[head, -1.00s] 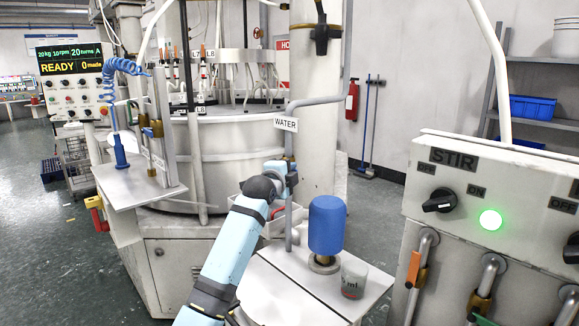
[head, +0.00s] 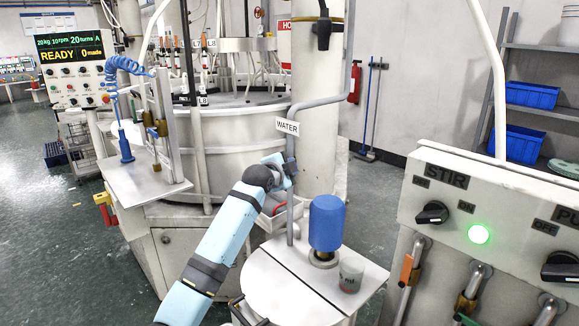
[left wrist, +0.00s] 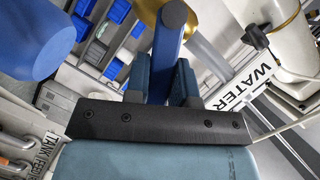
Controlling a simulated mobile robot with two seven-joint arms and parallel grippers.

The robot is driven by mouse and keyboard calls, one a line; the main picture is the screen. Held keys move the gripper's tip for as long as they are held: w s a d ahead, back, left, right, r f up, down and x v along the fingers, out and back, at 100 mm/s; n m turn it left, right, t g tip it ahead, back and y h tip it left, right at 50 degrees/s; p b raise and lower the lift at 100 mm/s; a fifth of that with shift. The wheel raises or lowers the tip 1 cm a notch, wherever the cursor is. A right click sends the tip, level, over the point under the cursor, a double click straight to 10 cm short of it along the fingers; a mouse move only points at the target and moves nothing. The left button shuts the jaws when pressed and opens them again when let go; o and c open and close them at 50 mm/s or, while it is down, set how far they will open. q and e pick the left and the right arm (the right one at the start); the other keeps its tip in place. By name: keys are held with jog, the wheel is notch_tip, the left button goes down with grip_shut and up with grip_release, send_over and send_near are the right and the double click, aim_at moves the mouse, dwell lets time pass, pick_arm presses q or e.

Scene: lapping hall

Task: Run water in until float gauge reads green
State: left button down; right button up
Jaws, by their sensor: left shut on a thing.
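The grey water pipe (head: 290,190) with its WATER label (head: 287,127) stands in front of the white column in the head view. My left gripper (head: 284,170) is at this pipe, below the label. In the left wrist view my left gripper (left wrist: 161,85) is shut on a blue lever (left wrist: 168,55), its fingers on both sides. The lever runs up to a dark round end beside a brass-coloured part (left wrist: 202,52). The WATER label (left wrist: 242,87) is to the right there. I cannot make out a float gauge or its reading. My right gripper is not in view.
The STIR panel (head: 450,205) with a lit green lamp is at the right. A large white vessel (head: 240,150) stands behind.

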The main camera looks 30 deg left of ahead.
pick_arm(q)
jog(key=c, duration=1.1)
grip_release()
jog(key=shift+o, duration=0.7)
jog(key=s+r+b, duration=0.1)
jog(key=s+r, duration=0.1)
jog(key=s, duration=1.1)
jog(key=shift+s+r, duration=0.25)
jog(key=shift+r, duration=0.05)
